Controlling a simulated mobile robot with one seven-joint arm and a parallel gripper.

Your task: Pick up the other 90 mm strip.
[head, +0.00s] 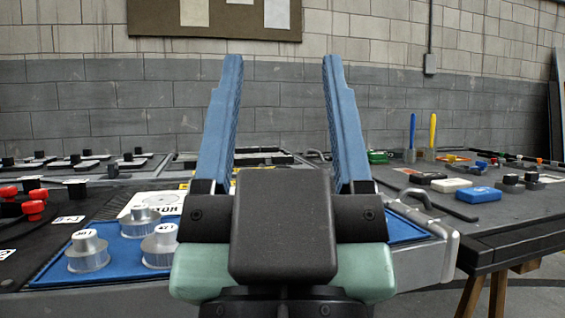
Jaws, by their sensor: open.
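My gripper (281,62) is in the middle of the head view, raised, with its two blue fingers pointing up and wide apart. It is open, and nothing shows between the fingers. I cannot pick out a 90 mm strip for certain. Several flat pale and dark pieces with black knobs (88,165) lie on a dark surface at the far left, too small to read. My gripper body and fingers hide the middle of the bench.
Clear round pieces with grey knobs (88,251) stand on a blue mat (50,272) at left. Red knobs (33,208) are at the left edge. The right table holds a blue block (478,194), a white block (451,185) and upright blue and yellow tools (432,130). A grey wall stands behind.

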